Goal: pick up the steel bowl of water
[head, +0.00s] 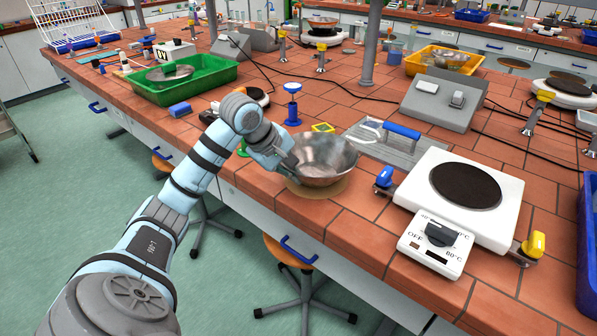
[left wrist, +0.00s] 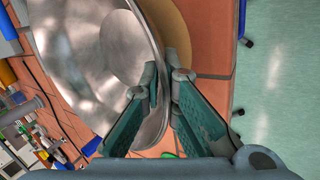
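The steel bowl (head: 325,160) is on or just above a round tan mat (head: 322,190) near the bench's front edge. It also fills the upper left of the left wrist view (left wrist: 90,60). I cannot clearly tell the water from the shiny metal. My left gripper (head: 290,160) is at the bowl's left rim. In the left wrist view, its fingers (left wrist: 166,84) straddle the bowl's wall, one inside and one outside, and close in on it. My right gripper is not in view.
A hotplate (head: 468,185) with a control box stands right of the bowl. Behind the bowl are a grey tray-like thing with a blue handle (head: 402,131) and a blue-topped stand (head: 292,103). A green tray (head: 215,83) is at back left. A stool (head: 288,252) is below the front edge.

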